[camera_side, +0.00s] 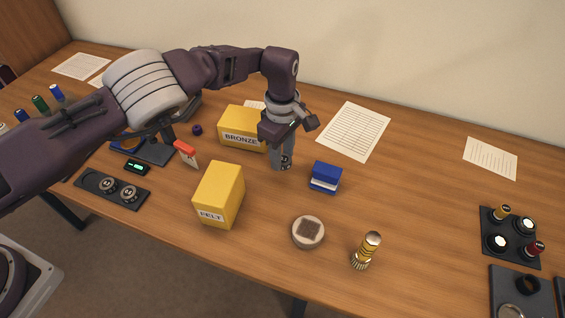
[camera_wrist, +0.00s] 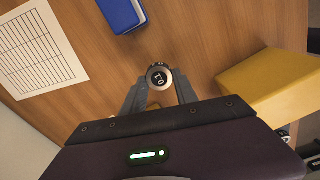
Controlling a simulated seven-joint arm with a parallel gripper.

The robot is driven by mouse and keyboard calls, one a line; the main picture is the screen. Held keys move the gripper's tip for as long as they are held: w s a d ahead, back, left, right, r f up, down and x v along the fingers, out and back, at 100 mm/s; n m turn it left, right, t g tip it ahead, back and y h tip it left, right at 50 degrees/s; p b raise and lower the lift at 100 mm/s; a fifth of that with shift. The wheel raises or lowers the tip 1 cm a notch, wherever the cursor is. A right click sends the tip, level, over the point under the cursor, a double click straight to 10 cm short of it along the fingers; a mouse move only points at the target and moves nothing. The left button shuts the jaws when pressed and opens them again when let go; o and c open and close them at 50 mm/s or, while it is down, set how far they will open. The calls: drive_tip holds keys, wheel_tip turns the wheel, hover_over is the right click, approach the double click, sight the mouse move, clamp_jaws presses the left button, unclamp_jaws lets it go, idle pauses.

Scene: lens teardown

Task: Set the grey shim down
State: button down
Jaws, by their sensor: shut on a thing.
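My gripper (camera_side: 281,165) points down over the middle of the table, between the yellow BRONZE box and the blue box. In the wrist view my gripper (camera_wrist: 160,92) has its two fingers closed on a small round grey shim (camera_wrist: 159,76), dark-rimmed with a marked face that I cannot read surely. In the side view the shim is small and hard to make out between the fingertips. The fingertips look a little above the wood, but I cannot tell the exact gap.
The yellow BRONZE box (camera_side: 240,130) stands left of my gripper, the yellow FELT box (camera_side: 220,196) nearer the front. A blue box (camera_side: 325,179) is close on the right. Bare wood lies right.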

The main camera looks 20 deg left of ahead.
drive_tip(key=shift+f, duration=1.55)
drive_tip(key=shift+f, duration=0.2)
drive_tip(key=c, duration=0.9)
unclamp_jaws()
drive_tip(key=shift+c, duration=0.2)
drive_tip(key=shift+r, duration=0.1)
